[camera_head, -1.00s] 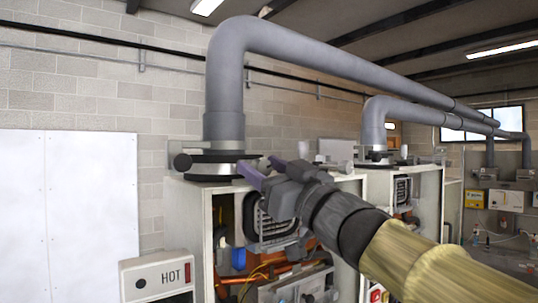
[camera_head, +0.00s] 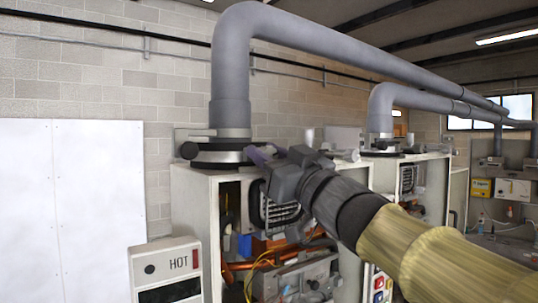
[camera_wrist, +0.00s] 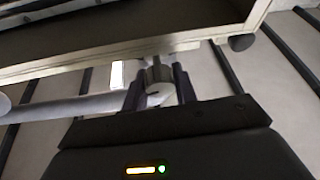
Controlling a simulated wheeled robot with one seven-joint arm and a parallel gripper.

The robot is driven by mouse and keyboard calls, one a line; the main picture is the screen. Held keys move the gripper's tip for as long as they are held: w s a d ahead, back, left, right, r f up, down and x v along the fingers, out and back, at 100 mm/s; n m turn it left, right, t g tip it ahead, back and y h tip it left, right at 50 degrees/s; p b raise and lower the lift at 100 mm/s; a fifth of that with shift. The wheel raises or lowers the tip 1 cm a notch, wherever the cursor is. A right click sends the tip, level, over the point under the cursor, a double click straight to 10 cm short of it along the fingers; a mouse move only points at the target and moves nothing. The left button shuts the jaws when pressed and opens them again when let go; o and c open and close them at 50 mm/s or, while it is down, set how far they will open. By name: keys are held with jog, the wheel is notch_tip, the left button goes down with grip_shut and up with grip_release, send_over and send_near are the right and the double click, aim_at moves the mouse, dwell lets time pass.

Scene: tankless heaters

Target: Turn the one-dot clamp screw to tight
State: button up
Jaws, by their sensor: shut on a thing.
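My gripper (camera_head: 260,156) is at the right side of the dark clamp band (camera_head: 218,157) around the base of the near grey flue pipe (camera_head: 231,90). In the wrist view, my gripper (camera_wrist: 158,88) is shut on a short pale round screw end (camera_wrist: 158,84), with one dark finger on each side. A small dark mark shows on its face. I take it for the clamp screw; its dots cannot be made out. In the head view the fingers hide the screw.
The clamp sits on top of an open heater cabinet (camera_head: 190,215) with pipes and wires inside. A second flue pipe (camera_head: 381,110) and cabinet stand to the right. A box marked HOT (camera_head: 165,262) stands at the lower left. A white panel (camera_head: 70,200) covers the left wall.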

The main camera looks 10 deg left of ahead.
jog(key=shift+m, duration=0.3)
jog(key=m+t+h, duration=0.1)
jog(key=m, duration=0.2)
jog(key=m+t+h, duration=0.1)
jog(key=m+t, duration=0.1)
jog(key=m, duration=0.1)
jog(key=m+t+h, duration=0.1)
jog(key=m, duration=0.2)
jog(key=m+h+b, duration=0.1)
jog(key=m+h, duration=0.1)
jog(key=m, duration=0.1)
jog(key=shift+t, duration=0.4)
jog(key=shift+w+m+b, duration=0.1)
jog(key=shift+m+b, duration=0.2)
jog(key=o, duration=1)
jog(key=shift+f, duration=0.15)
